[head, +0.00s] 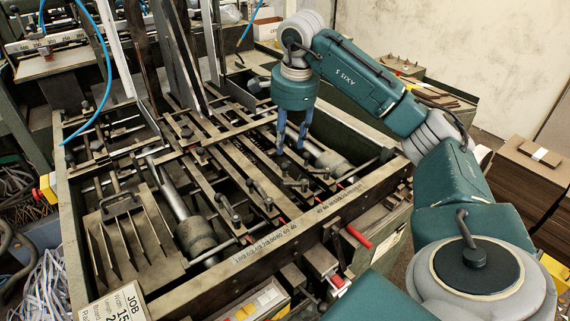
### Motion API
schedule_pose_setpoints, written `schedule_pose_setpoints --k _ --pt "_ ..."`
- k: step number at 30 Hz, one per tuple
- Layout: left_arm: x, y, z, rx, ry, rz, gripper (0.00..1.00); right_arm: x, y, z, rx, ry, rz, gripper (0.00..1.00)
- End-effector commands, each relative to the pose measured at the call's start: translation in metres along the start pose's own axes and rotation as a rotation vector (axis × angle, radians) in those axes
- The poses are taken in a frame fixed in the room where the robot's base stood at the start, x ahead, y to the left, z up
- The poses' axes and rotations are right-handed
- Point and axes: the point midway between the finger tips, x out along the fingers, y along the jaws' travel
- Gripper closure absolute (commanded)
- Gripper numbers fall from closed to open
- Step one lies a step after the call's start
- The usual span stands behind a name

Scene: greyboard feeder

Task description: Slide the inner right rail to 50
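The feeder bed holds several long dark metal rails running from back left to front right. The right-hand inner rail (262,161) appears to be the one just left of my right gripper; which rail is which is hard to tell. Small clamp levers (262,193) stand near the rails' front ends. A left number scale (272,241) and a right number scale (340,196) run along the front beam, with small red pointers near them. My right gripper (292,149) points down with its two blue fingers apart and empty, over the rails' right side. Contact cannot be told. My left gripper is out of view.
The front beam (310,222) edges the bed. A red-handled part (357,237) sticks out in front. A job card (118,305) is at the bottom left. Upright metal bars (176,55) rise at the back. Brown board stacks (525,185) stand at the right.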

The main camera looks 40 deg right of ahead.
Motion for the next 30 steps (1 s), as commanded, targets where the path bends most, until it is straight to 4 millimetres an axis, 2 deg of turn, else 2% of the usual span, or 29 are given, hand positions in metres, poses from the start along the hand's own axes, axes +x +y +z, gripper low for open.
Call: schedule_pose_setpoints --k 1,4,10,15,19,27,30 --pt "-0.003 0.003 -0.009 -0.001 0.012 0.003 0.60 0.008 0.002 -0.001 0.000 0.003 0.006 0.62" --pt "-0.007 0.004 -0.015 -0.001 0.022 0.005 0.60 0.027 0.002 -0.001 0.000 0.003 0.008 0.62" --pt "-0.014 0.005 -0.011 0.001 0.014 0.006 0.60 0.064 0.002 -0.001 -0.002 0.002 0.006 0.62" --pt "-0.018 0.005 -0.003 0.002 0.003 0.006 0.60 0.084 0.001 0.000 -0.001 0.000 0.004 0.62" --pt "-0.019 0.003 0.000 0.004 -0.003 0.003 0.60 0.091 0.001 0.000 -0.001 0.000 0.002 0.62" --pt "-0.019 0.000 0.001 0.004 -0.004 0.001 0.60 0.093 0.001 0.000 -0.001 0.001 0.001 0.62" --pt "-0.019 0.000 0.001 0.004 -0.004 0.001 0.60 0.093 0.001 0.000 -0.001 0.000 0.001 0.82"
